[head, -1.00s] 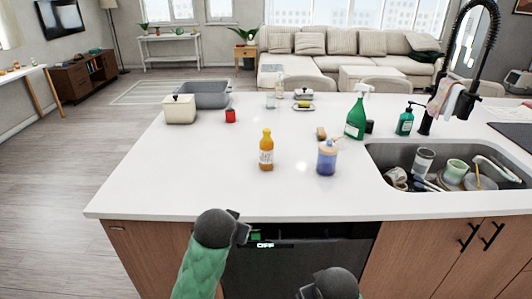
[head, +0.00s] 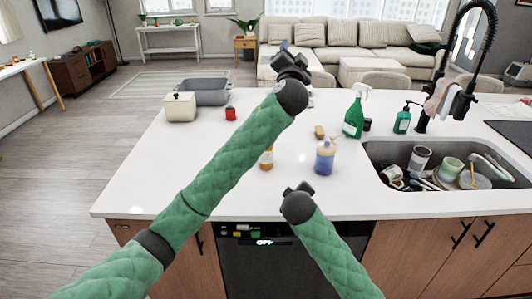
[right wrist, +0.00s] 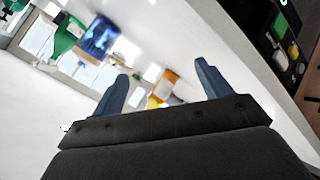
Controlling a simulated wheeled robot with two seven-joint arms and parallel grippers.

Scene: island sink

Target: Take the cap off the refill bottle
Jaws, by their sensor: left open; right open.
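The orange bottle (head: 266,160), which looks like the refill bottle, stands on the white island counter. My left forearm hides most of it in the head view, including its cap. In the right wrist view the orange bottle (right wrist: 166,88) shows beyond and between the fingers, not touched. My left gripper (head: 287,50) is open, raised over the far part of the counter, past the bottle. My right gripper (head: 298,189) is open and empty at the counter's front edge, nearer than the bottle and a little right of it; its fingers are spread in the wrist view (right wrist: 162,72).
Beyond are a brown sponge (head: 319,131), a green spray bottle (head: 354,115) and a soap dispenser (head: 402,121). The sink (head: 375,153) holds dishes. The counter's left front (head: 150,190) is clear.

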